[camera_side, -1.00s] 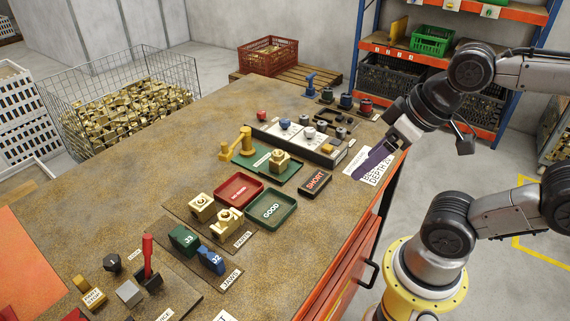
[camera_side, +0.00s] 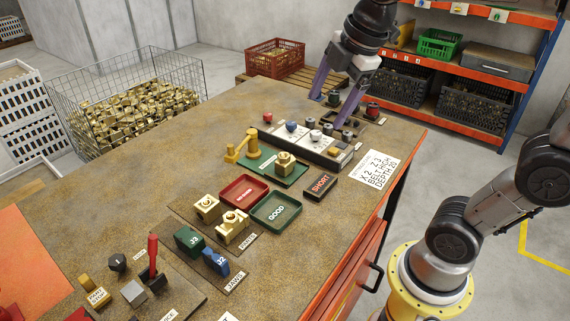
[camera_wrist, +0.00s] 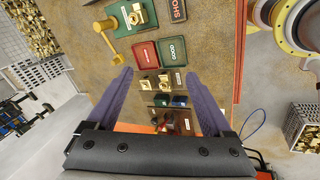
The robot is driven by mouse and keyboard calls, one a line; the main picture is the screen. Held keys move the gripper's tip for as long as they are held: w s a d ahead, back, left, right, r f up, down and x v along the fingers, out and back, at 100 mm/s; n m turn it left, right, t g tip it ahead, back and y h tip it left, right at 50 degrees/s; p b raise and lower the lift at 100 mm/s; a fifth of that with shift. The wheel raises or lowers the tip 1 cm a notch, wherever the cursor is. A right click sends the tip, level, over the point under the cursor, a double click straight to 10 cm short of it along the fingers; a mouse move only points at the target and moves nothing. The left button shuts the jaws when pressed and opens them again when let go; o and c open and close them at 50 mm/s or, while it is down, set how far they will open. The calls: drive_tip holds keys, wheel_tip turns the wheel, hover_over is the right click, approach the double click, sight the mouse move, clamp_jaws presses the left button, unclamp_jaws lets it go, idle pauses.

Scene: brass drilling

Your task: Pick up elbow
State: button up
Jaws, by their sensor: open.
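Two brass fittings stand on the parts mat (camera_side: 188,217): a blocky one with a round opening (camera_side: 207,207) and one with a more branched shape (camera_side: 232,227). A third brass fitting (camera_side: 285,161) stands on the green mat (camera_side: 262,169). I cannot tell for sure which is the elbow. My gripper (camera_side: 332,107) is open and empty, its purple fingers spread above the far end of the bench, well away from the parts mat. In the wrist view its fingers (camera_wrist: 158,72) frame the two fittings (camera_wrist: 146,84) at a distance.
Red tray (camera_side: 242,191) and green GOOD tray (camera_side: 275,211) lie between the mats. Jaw blocks (camera_side: 190,240) sit in front of the fittings. A tool rack (camera_side: 300,137) and a yellow clamp-like stand (camera_side: 247,147) rise farther back.

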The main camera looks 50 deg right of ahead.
drive_tip(key=w+d+f+n+g, duration=0.1)
drive_tip(key=w+d+f+n, duration=0.1)
drive_tip(key=w, duration=0.3)
drive_tip(key=w+d+f+n+g, duration=0.1)
drive_tip(key=w+n, duration=0.1)
drive_tip(key=w, duration=0.3)
drive_tip(key=g, duration=0.2)
hover_over(285, 154)
drive_tip(key=a, duration=0.1)
wheel_tip(285, 154, down, 8)
drive_tip(key=f, duration=1)
drive_tip(key=shift+d, duration=0.2)
drive_tip(key=shift+d+f, duration=0.15)
drive_tip(key=shift+f, duration=1.25)
drive_tip(key=shift+d+f, duration=0.1)
drive_tip(key=shift+f, duration=1.25)
clamp_jaws()
drive_tip(key=shift+r, duration=0.15)
